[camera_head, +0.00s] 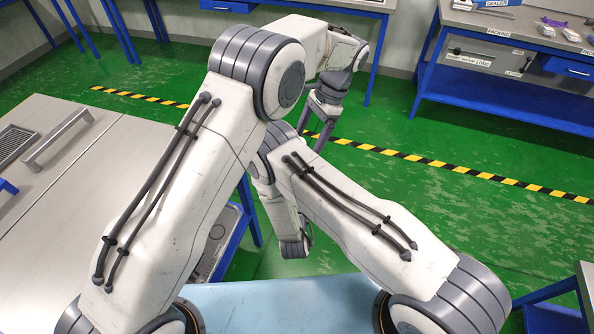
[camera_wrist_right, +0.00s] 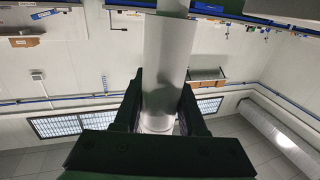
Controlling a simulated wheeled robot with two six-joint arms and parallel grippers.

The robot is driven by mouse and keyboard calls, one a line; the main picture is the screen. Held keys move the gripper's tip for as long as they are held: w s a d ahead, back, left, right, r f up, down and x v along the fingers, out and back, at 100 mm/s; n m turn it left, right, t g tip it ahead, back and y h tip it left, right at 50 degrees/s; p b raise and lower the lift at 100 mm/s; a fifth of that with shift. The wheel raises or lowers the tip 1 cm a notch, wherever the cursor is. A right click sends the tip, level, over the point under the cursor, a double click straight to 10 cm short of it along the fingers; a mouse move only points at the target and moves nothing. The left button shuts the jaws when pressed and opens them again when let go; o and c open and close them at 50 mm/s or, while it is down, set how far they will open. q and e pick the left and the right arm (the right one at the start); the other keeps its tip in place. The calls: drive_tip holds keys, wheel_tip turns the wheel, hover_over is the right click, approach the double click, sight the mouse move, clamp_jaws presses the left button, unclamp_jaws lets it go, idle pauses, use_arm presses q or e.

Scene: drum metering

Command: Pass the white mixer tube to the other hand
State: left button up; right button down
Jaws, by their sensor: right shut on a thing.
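The white mixer tube (camera_wrist_right: 168,50) shows in the right wrist view as a pale grey-white cylinder, with a narrower part at the top edge of the picture. My right gripper (camera_wrist_right: 160,92) is shut on it, one dark finger on each side. The tube's upper end runs out of the picture. In the head view the tube and the right gripper are not seen; my own arms block much of the middle. My left gripper (camera_head: 320,122) is in the head view beyond my left elbow, pointing down, its dark fingers apart with nothing seen between them.
A grey-topped table (camera_head: 70,200) stands at the left, with a metal handle (camera_head: 58,140) on it. A pale blue surface (camera_head: 290,305) is at the bottom middle. Blue-framed benches (camera_head: 520,90) stand at the back. Green floor with a yellow-black stripe (camera_head: 450,168) is open between.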

use_arm(q)
drive_tip(key=s+v, duration=0.1)
drive_tip(key=v, duration=0.3)
drive_tip(key=s+a+r+n+t+y, duration=0.1)
drive_tip(key=s+a+r+y, duration=0.15)
drive_tip(key=a+r, duration=0.4)
drive_tip(key=s+a+r+n+t+y, duration=0.1)
drive_tip(key=s+a+r, duration=0.25)
drive_tip(key=a, duration=0.65)
drive_tip(key=s+a+r+n+t+y, duration=0.1)
drive_tip(key=s+a+r+y, duration=0.2)
drive_tip(key=a, duration=0.5)
drive_tip(key=s+d+f+n+h, duration=0.1)
drive_tip(key=s+d+f+h, duration=0.1)
drive_tip(key=s+d+h, duration=0.2)
drive_tip(key=s+d+f+n+h, duration=0.1)
drive_tip(key=s+d+f+h, duration=0.2)
drive_tip(key=s, duration=0.5)
drive_tip(key=s+d+f+n+g+h, duration=0.1)
drive_tip(key=s+d+f+h, duration=0.2)
drive_tip(key=s, duration=0.3)
drive_tip(key=shift+s+d+h, duration=0.25)
drive_tip(key=shift+d+h, duration=0.55)
drive_tip(key=shift+h, duration=0.05)
